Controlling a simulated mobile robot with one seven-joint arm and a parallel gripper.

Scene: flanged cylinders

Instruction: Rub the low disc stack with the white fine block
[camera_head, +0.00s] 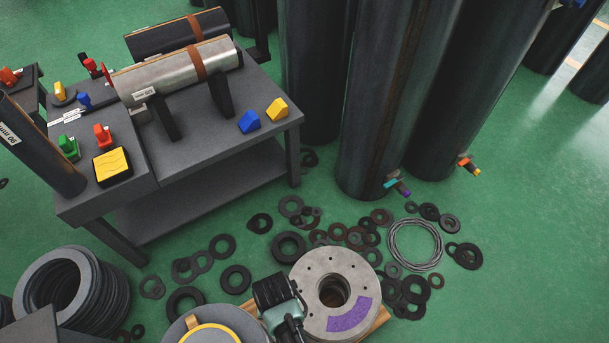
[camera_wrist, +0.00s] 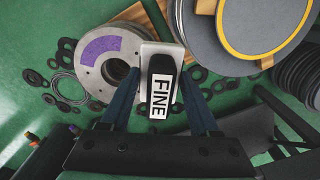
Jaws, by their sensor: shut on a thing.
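My gripper (camera_wrist: 162,100) is shut on the white fine block (camera_wrist: 149,55), holding it by its black handle marked FINE. In the head view my dark gripper and wrist are at the bottom centre, between two disc stacks; the block is hidden there. A grey disc stack (camera_head: 311,287) with a central hole and a purple patch lies just right of the gripper; it also shows in the wrist view (camera_wrist: 88,62). A dark grey disc stack (camera_head: 180,328) with a yellow ring is at the left, and in the wrist view (camera_wrist: 212,50). I cannot tell whether the block touches either stack.
Wooden strips (camera_head: 376,325) lie under the purple-patched stack. Loose washers and a wire coil (camera_head: 415,245) litter the green floor. A grey bench (camera_head: 190,150) with cylinders and coloured blocks stands at left. Tall dark cylinders (camera_head: 380,100) stand behind. Black rings (camera_head: 70,290) are piled at left.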

